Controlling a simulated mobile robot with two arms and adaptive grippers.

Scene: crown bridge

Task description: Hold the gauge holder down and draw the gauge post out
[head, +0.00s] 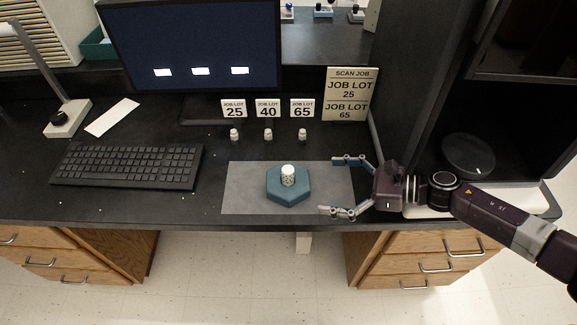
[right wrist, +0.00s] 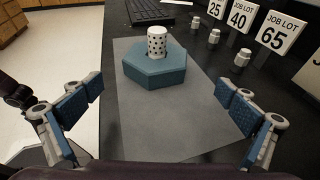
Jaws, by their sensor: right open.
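The gauge holder (head: 289,188) is a blue-teal hexagonal block lying on a grey mat (head: 236,195) on the black desk. The gauge post (head: 288,175), a white cylinder with dark dots, stands upright in its middle. In the right wrist view the holder (right wrist: 150,72) and the post (right wrist: 157,42) are ahead, beyond the fingertips. My right gripper (head: 337,185) is open and empty to the right of the holder, its fingers pointing left and apart from it. It also shows in the right wrist view (right wrist: 160,100). My left gripper is not in view; the post's lower end is hidden inside the holder.
Three small white pieces (head: 268,134) stand behind the mat, before JOB LOT signs 25, 40 and 65 (head: 302,108). A SCAN JOB sign (head: 351,94) is behind right. A keyboard (head: 128,166) lies left and a monitor (head: 195,45) stands behind. The mat around the holder is clear.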

